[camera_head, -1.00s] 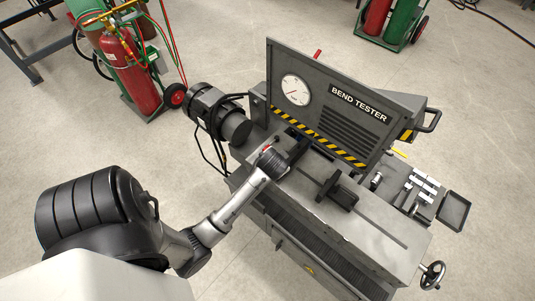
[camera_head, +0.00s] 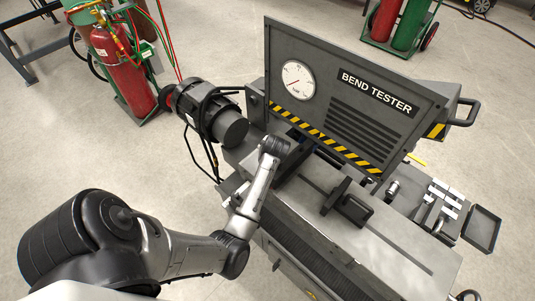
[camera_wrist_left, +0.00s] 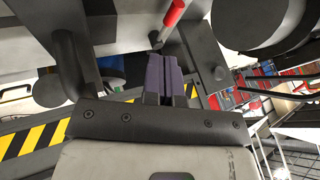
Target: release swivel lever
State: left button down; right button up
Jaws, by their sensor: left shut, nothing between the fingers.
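A lever with a red grip (camera_wrist_left: 174,14) and a thin metal rod shows at the top of the left wrist view, just beyond my fingertips. I cannot tell whether the fingers touch it. My left gripper (camera_wrist_left: 166,58) is shut and its dark fingers hold nothing. In the head view my left arm reaches to the left end of the bend tester (camera_head: 350,110), below its dial panel. The fingers there are hard to make out against the dark machine parts, and the lever cannot be made out. My right gripper is in neither view.
A dark motor (camera_head: 212,115) with cables juts out left of the tester. A black clamp block (camera_head: 346,200) stands on the tester bed, right of my arm. Small metal parts (camera_head: 440,203) and a dark tray (camera_head: 483,228) lie at right. A gas cylinder cart (camera_head: 122,75) stands behind left.

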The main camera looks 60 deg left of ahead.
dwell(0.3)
pick_arm(q)
jog(key=b+x, duration=0.3)
jog(key=x, duration=0.5)
jog(key=shift+f+b, duration=0.25)
jog(key=shift+b, duration=0.15)
jog(key=shift+b+x, duration=0.3)
jog(key=shift+x, duration=0.5)
jog(key=shift+a, duration=0.1)
